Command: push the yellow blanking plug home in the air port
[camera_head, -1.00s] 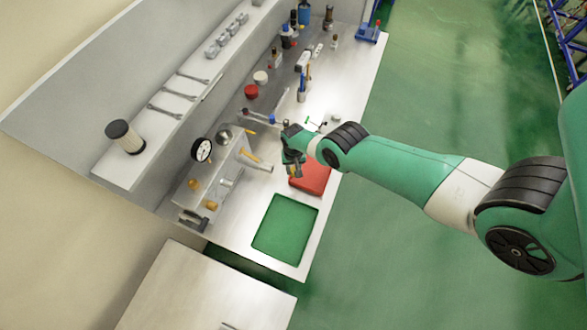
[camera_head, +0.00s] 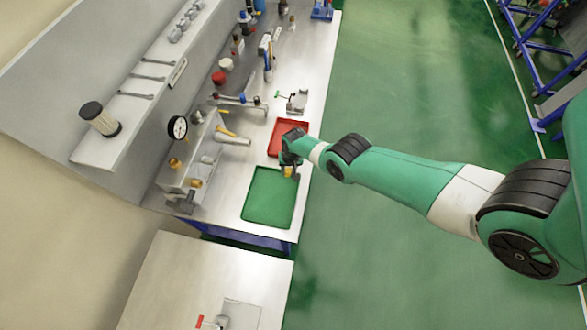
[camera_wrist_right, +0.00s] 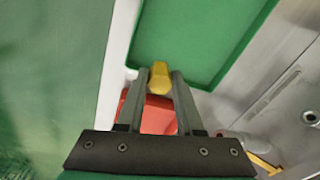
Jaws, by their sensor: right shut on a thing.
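My right gripper (camera_head: 289,173) is shut on the yellow blanking plug (camera_wrist_right: 159,78). The plug sits between the two fingertips (camera_wrist_right: 159,84) in the right wrist view, and a bit of it shows below the gripper in the head view. The gripper is above the bench near the green mat's upper right corner, beside the red tray. A grey unit (camera_head: 205,152) with a dial gauge and brass-coloured fittings stands to the left, apart from the plug. A round opening (camera_wrist_right: 309,117) shows at the right of the wrist view; I cannot tell if it is the air port. My left gripper is out of view.
The red tray (camera_head: 275,143) and green mat (camera_head: 270,196) lie on the bench. A yellow-handled tool (camera_head: 226,133) lies by the unit. A shelf (camera_head: 120,92) with wrenches and a filter (camera_head: 100,118) runs along the left. A second table (camera_head: 190,275) is below.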

